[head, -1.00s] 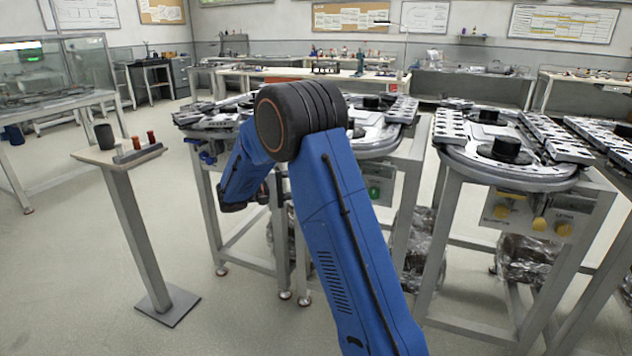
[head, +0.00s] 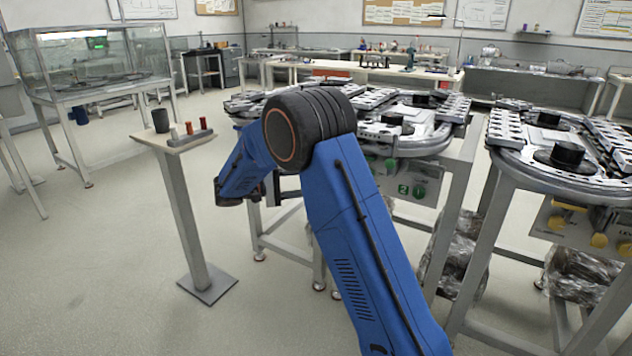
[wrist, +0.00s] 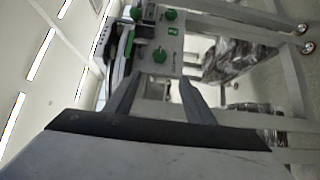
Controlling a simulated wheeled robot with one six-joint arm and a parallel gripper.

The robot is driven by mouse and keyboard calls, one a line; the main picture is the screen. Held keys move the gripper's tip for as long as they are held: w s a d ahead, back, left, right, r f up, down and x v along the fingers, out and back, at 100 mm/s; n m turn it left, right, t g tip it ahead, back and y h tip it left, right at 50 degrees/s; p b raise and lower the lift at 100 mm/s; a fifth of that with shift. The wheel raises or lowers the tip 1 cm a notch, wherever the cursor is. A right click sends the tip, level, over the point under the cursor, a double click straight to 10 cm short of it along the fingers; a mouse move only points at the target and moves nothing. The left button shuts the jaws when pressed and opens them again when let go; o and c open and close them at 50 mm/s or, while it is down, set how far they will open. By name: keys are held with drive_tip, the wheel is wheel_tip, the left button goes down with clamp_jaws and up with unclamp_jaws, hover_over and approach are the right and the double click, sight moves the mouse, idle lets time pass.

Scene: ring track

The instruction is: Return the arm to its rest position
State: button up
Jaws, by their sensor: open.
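My blue arm (head: 365,255) is folded in the head view, with its dark round joint at the top. Its forearm (head: 247,160) slopes down to the left, in front of the ring-track table (head: 428,143). In the wrist view my gripper (wrist: 160,88) shows two dark fingers standing apart. Nothing is seen between them except the background. Beyond them is a table's grey panel with green buttons (wrist: 160,55).
A small stand (head: 172,140) holds a dark cup (head: 160,120) and a rack with two reddish pieces (head: 189,128), left of my forearm. A second ring-track table (head: 565,180) stands at the right. A glass case (head: 95,70) is back left. Floor is clear at front left.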

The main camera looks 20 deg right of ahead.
idle(0.4)
drive_tip(key=s+d+r+y, duration=0.1)
drive_tip(key=s+d+y, duration=0.2)
drive_tip(key=s, duration=0.5)
drive_tip(key=s+d+r+n+y, duration=0.1)
drive_tip(key=s+d+y, duration=0.15)
drive_tip(key=s, duration=0.45)
drive_tip(key=s+d+r+y, duration=0.1)
drive_tip(key=s+d+y, duration=0.15)
drive_tip(key=s, duration=0.55)
drive_tip(key=s+a+f+t+y, duration=0.2)
drive_tip(key=s+a+t+y, duration=0.1)
drive_tip(key=s, duration=0.7)
drive_tip(key=s+a+f+t+y, duration=0.2)
drive_tip(key=s+a+t+y, duration=0.2)
drive_tip(key=s, duration=0.6)
drive_tip(key=shift+s+a+y, duration=0.35)
drive_tip(key=shift+a+y, duration=0.5)
drive_tip(key=shift+y, duration=0.55)
drive_tip(key=shift+c, duration=0.7)
